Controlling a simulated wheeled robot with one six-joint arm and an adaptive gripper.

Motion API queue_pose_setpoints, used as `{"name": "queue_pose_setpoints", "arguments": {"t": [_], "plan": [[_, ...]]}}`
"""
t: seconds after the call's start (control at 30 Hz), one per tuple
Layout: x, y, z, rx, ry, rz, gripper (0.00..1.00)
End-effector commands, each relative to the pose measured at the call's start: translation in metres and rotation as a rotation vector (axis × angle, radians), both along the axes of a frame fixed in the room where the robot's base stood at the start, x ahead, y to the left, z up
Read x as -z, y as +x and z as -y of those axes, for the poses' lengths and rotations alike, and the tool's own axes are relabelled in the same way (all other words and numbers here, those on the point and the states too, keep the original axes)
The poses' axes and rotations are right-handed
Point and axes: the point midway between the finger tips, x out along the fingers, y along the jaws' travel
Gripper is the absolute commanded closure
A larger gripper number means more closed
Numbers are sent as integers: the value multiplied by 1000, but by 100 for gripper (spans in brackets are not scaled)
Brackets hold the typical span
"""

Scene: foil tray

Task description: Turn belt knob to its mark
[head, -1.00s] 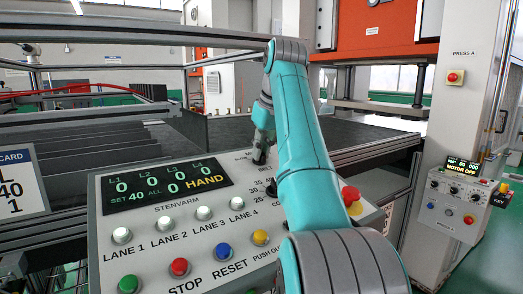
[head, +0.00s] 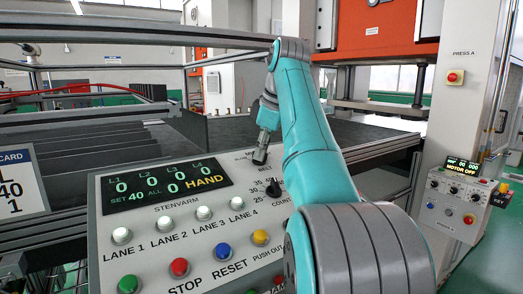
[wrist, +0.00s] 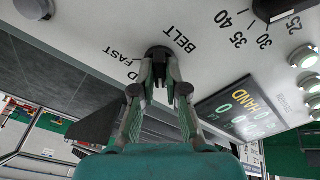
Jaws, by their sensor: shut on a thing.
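The belt knob (wrist: 160,51) is a dark round knob on the pale sloped control panel (wrist: 205,50). It sits beside the printed words BELT and FAST in the wrist view. My gripper (wrist: 160,76) is shut on the belt knob, with its fingers on either side and covering much of it. Its pointer and mark cannot be made out. In the head view my gripper (head: 260,157) reaches down to the panel's upper right part and hides the belt knob.
The black count knob (head: 273,187) stands close by on the panel. The display (head: 168,186) reads zeros and HAND. White lane buttons (head: 204,213) and coloured buttons (head: 222,250) lie nearer. A dark conveyor bed (head: 350,135) lies behind.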

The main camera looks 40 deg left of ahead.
Motion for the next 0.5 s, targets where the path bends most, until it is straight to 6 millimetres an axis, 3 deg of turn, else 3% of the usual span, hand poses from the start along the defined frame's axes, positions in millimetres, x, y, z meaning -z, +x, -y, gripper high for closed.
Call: {"name": "queue_pose_setpoints", "arguments": {"t": [0.5], "plan": [[0, 0, 0, -128, -15, 36, 100]]}}
